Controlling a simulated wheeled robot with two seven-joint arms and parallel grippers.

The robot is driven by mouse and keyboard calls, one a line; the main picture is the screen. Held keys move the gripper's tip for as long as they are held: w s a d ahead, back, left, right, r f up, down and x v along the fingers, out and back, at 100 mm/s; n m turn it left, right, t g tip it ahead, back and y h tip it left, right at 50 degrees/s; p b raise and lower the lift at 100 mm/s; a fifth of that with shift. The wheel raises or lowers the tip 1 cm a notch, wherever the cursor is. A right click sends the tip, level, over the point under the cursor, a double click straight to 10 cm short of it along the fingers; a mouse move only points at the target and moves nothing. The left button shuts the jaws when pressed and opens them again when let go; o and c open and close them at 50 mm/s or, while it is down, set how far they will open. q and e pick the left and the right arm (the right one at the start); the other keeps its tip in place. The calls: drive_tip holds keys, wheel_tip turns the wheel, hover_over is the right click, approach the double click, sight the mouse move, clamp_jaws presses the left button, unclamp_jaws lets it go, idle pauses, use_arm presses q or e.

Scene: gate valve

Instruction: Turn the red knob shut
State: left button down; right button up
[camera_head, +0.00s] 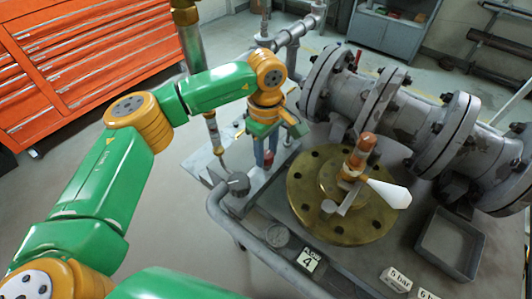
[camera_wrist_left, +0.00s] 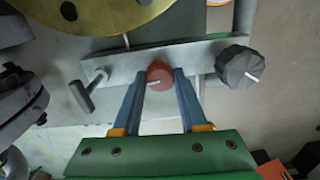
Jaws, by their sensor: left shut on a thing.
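In the head view my left gripper (camera_head: 265,158) points down at the fixture beside the brass flange, and the knob is mostly hidden by the fingers. My right gripper is not in view.
A dark grey knob (camera_wrist_left: 240,66) is beside the red one, and a grey T-shaped handle (camera_wrist_left: 90,90) is on the other side. A brass flange (camera_head: 308,210) bearing an orange and white part stands close by. Large grey pipework (camera_head: 345,95) is behind; a tray (camera_head: 450,243) is right.

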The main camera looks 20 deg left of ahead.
sight(267, 155)
use_arm(q)
drive_tip(key=shift+m, duration=0.7)
drive_tip(key=shift+c, duration=2.2)
unclamp_jaws()
drive_tip(key=shift+d, duration=0.1)
drive_tip(key=shift+r, duration=0.1)
wheel_tip(267, 155, up, 7)
drive_tip(key=shift+f+b, duration=0.1)
drive_tip(key=shift+b, duration=0.35)
